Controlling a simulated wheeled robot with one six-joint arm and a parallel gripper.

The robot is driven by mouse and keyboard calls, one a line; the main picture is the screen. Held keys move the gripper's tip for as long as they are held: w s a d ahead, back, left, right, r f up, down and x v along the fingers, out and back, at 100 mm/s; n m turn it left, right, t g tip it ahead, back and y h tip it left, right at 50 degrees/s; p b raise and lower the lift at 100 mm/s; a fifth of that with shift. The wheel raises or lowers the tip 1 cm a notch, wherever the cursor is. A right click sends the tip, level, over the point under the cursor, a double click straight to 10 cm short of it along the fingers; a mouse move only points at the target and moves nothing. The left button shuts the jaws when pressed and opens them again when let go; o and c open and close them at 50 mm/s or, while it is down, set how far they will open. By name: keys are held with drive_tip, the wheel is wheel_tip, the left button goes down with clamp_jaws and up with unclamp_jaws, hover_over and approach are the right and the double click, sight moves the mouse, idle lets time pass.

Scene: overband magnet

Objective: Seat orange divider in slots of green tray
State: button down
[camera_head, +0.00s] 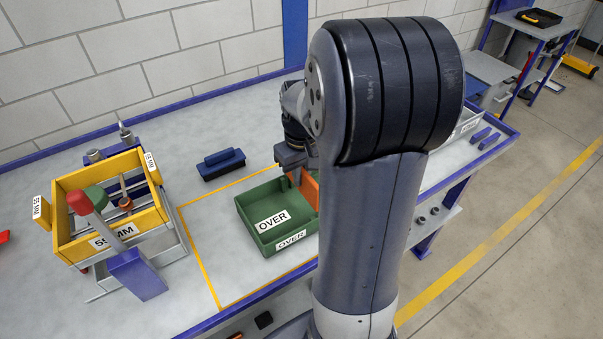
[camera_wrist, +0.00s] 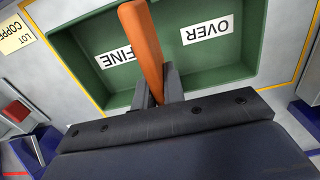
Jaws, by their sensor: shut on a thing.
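The green tray (camera_head: 241,214) lies on the workbench with its OVER labels facing me; my arm hides its right part in the head view. My gripper (camera_head: 291,168) is over the tray's far side, partly hidden. The orange divider (camera_head: 310,188) shows beside it, mostly behind my arm. In the wrist view my gripper (camera_wrist: 159,84) is shut on the orange divider (camera_wrist: 143,40), which runs across the green tray (camera_wrist: 225,72) between the FINE and OVER labels and looks slightly tilted. Its lower edge and the slots are hidden, so I cannot tell whether it is in them.
A dark blue block with a handle (camera_head: 221,165) lies behind the tray. Yellow tape (camera_head: 198,246) borders the tray's area. The bench between bin and tray is clear.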

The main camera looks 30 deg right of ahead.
sight(301, 190)
drive_tip(key=shift+f+b, duration=2.3)
drive_tip(key=shift+f, duration=1.05)
drive_tip(key=c, duration=1.4)
unclamp_jaws()
drive_tip(key=shift+r, duration=0.15)
wheel_tip(301, 190, up, 11)
drive_tip(key=shift+f, duration=0.15)
wheel_tip(301, 190, down, 11)
drive_tip(key=shift+r, duration=0.1)
drive_tip(key=shift+r+p, duration=0.5)
drive_tip(key=shift+r, duration=0.1)
